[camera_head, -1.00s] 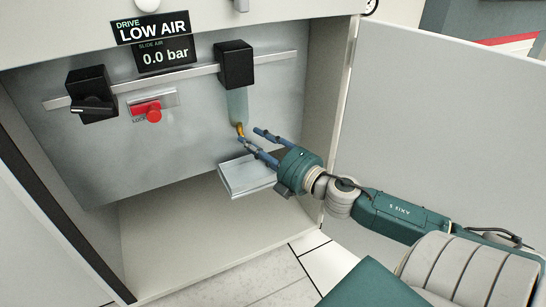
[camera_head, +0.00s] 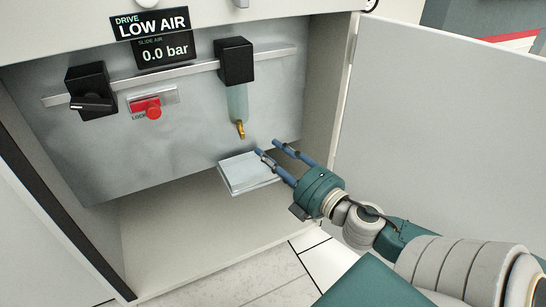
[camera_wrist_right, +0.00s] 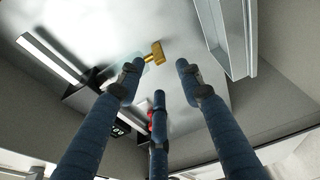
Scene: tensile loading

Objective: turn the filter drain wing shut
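The brass drain wing (camera_head: 240,129) sits at the bottom of the clear filter bowl (camera_head: 237,103), under a black filter head (camera_head: 235,62) on the cabinet's back panel. My right gripper (camera_head: 266,147) is open and empty, below and to the right of the wing and apart from it. In the right wrist view the wing (camera_wrist_right: 154,55) shows as a brass T-shape beyond the spread blue fingers (camera_wrist_right: 158,80). My left gripper is not in view.
A grey tray (camera_head: 232,176) juts out below the filter. The display (camera_head: 165,52) reads LOW AIR, 0.0 bar. The open door (camera_head: 440,120) stands at right.

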